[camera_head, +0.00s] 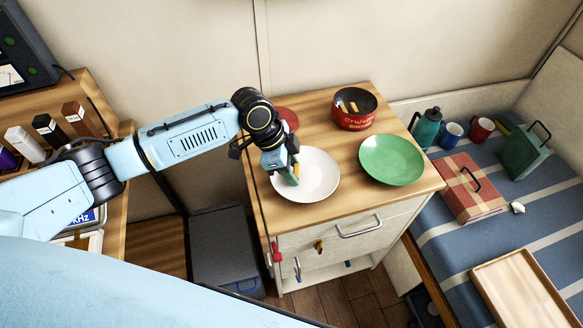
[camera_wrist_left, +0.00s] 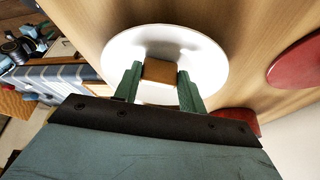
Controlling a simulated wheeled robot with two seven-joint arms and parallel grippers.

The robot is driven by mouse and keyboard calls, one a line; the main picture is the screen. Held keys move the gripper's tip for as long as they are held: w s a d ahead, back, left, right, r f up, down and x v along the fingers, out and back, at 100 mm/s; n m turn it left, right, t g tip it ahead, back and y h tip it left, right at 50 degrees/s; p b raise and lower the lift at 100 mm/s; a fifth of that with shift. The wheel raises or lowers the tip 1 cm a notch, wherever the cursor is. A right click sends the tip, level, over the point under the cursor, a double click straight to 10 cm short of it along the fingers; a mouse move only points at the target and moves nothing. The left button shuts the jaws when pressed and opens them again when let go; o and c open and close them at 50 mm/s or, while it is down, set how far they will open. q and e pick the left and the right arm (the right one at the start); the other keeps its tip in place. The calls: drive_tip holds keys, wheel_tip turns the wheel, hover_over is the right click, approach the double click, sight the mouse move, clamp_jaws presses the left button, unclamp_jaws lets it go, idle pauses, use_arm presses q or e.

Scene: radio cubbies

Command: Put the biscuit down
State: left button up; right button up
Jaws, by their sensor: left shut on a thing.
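My left gripper (camera_head: 291,175) is over the left part of a white plate (camera_head: 318,172) on the wooden cabinet top. In the left wrist view, its green fingers (camera_wrist_left: 159,85) are shut on a tan biscuit (camera_wrist_left: 160,71), with the white plate (camera_wrist_left: 208,58) behind it. The biscuit (camera_head: 296,171) is partly hidden by the gripper in the head view. I cannot tell whether it touches the plate. My right gripper is not in view.
A green plate (camera_head: 392,160) lies right of the white one. A red tin (camera_head: 353,122) with biscuits stands behind. A red round thing (camera_head: 288,117) is partly hidden by my arm. A bench with a teal flask (camera_head: 426,129), mugs and a wooden tray (camera_head: 518,289) lies right.

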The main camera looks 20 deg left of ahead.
use_arm(q)
drive_tip(key=shift+r, duration=0.1)
drive_tip(key=o, duration=0.9)
drive_tip(key=shift+o, duration=0.2)
